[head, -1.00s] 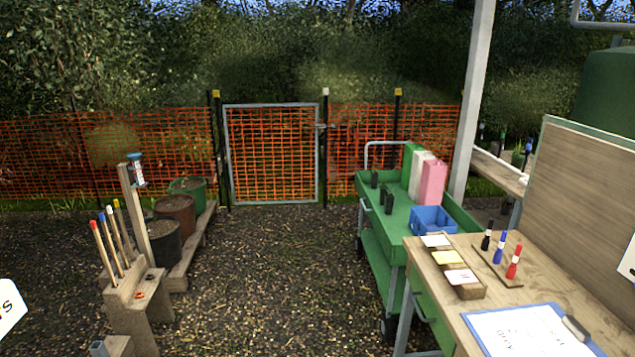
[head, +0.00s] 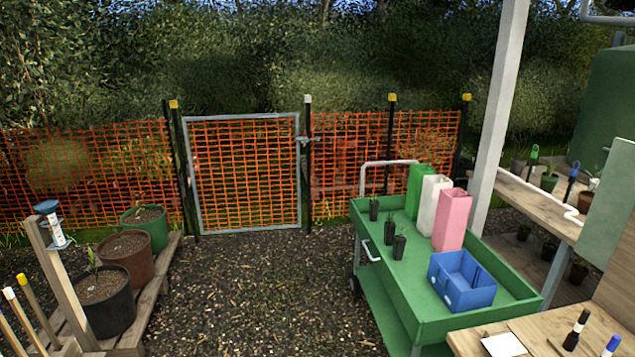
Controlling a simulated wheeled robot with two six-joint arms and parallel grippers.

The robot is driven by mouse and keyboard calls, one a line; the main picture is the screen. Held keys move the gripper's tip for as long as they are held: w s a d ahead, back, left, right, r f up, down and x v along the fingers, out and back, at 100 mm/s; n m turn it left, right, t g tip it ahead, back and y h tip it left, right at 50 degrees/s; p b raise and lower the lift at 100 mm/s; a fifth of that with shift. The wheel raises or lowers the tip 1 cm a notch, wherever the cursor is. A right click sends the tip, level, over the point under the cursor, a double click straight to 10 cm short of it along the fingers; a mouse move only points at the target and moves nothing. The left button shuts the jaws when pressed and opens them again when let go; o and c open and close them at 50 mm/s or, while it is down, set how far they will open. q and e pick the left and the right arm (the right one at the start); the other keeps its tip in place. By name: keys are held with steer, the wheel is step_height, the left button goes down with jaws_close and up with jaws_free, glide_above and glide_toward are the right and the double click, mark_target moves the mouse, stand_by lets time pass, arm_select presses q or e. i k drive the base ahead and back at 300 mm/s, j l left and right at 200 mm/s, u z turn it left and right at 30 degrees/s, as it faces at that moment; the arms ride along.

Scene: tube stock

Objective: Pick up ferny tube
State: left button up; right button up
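Several small dark plant pots are in view. Neither of my grippers is in view.
A blue crate (head: 462,281) and green (head: 418,192), white (head: 434,207) and pink (head: 453,220) tall sleeves share the trolley. A wooden bench (head: 470,343) is at lower right. Large pots (head: 103,306) stand left. Gravel between is clear, up to a closed gate (head: 243,172).

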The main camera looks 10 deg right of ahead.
mark_target(400, 241)
steer(key=i+z, duration=0.45)
steer(key=i+j+z, duration=0.2)
steer(key=z, duration=0.2)
steer(key=i+j+z, duration=0.3)
steer(key=z, duration=0.15)
steer(key=i+j+z, duration=0.25)
steer(key=j+z, duration=0.15)
